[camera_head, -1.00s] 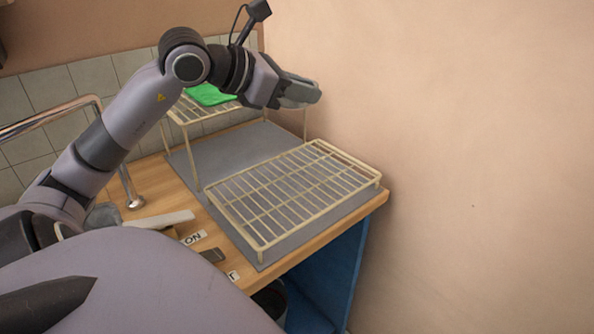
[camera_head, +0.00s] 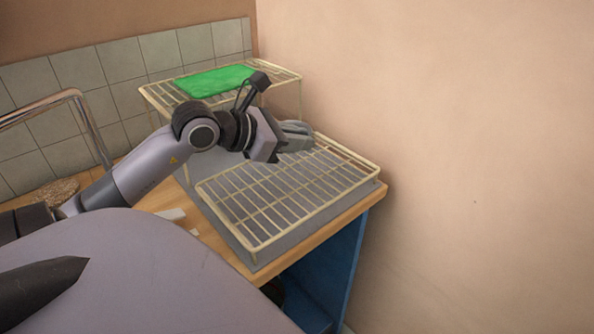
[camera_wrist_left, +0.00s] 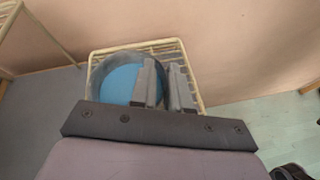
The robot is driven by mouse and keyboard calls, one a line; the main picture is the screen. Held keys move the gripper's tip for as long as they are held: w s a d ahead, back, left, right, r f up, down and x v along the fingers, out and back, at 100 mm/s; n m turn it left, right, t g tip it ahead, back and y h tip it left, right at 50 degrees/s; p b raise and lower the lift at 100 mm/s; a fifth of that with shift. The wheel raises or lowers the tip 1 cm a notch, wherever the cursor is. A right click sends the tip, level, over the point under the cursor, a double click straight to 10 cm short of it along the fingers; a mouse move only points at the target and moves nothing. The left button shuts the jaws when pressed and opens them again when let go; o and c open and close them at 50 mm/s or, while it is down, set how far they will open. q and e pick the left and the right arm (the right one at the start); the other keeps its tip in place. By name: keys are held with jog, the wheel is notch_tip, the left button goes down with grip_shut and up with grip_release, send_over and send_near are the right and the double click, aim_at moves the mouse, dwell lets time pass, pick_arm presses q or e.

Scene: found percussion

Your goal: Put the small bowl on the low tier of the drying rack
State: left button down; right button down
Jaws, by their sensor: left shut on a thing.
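The drying rack has cream wire tiers. Its low tier (camera_head: 262,212) is a bare grid at the front, and it also shows in the wrist view (camera_wrist_left: 183,47). My left gripper (camera_head: 303,138) is low over the back part of the low tier. In the left wrist view its fingers (camera_wrist_left: 164,72) are shut on the right side of the small bowl (camera_wrist_left: 120,82), which has a blue inside and a dark grey rim. The bowl appears over the low tier; I cannot tell whether it touches the wires. My right gripper is not in view.
The high tier (camera_head: 160,97) stands behind, with a green cloth (camera_head: 215,80) on it. A wall (camera_head: 450,150) runs close along the rack's right side. A metal rail (camera_head: 92,130) is at left. The front of the low tier is empty.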

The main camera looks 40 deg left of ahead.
aim_at(297, 186)
pick_arm(q)
jog(key=shift+f, duration=3.9)
jog(key=shift+f, duration=0.15)
jog(key=c, duration=1.1)
grip_release()
jog(key=shift+b+v, duration=0.5)
jog(key=shift+v, duration=5.55)
